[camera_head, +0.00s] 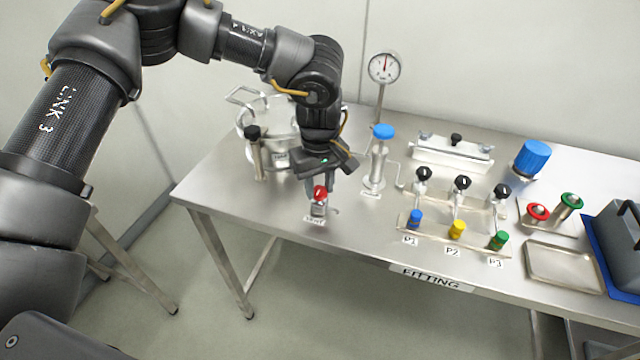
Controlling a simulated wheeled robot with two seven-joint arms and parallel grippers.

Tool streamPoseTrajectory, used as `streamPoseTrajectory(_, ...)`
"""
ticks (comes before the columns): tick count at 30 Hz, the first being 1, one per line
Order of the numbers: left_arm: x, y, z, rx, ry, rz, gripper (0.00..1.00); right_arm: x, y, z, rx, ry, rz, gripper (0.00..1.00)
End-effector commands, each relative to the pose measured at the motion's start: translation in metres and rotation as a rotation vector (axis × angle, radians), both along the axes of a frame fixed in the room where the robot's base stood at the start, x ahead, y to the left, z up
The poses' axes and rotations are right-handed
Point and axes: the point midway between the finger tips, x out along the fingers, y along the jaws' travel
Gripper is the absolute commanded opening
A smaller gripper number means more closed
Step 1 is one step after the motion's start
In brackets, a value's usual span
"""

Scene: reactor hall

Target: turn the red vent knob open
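The red vent knob (320,193) sits on a small metal valve body near the front left of the steel table (350,250), with a label on the table in front of it. My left gripper (325,178) points down directly over or just behind the knob. Its dark fingers are small and partly hidden, so I cannot tell whether they are open or shut, or whether they touch the knob. My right gripper is out of view.
A metal vessel (283,118) stands behind left, with a black-knobbed post (256,155) beside it. A blue-capped cylinder (379,160) and a gauge (384,68) stand right of the gripper. Valves with blue, yellow (456,229) and green knobs are farther right. The front-left tabletop is clear.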

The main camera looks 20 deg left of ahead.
Motion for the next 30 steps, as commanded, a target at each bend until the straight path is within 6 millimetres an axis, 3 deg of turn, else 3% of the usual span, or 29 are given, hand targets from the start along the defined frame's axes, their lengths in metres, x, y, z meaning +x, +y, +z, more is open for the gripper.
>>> streamPoseTrajectory(1, -0.0001, 0.0003, 0.0001, 0.001, 0.001, 0.000, 0.22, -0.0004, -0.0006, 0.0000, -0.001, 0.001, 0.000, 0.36)
streamPoseTrajectory(4, 0.0000, 0.0004, 0.0002, 0.001, 0.001, 0.001, 0.09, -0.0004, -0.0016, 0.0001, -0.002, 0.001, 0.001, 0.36)
streamPoseTrajectory(16, 0.0001, 0.0003, 0.0002, -0.001, 0.001, 0.083, 0.09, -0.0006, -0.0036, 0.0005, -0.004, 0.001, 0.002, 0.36)
streamPoseTrajectory(30, 0.0005, 0.0003, 0.0003, -0.001, 0.001, 0.485, 0.09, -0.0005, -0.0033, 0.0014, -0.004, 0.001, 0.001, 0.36)
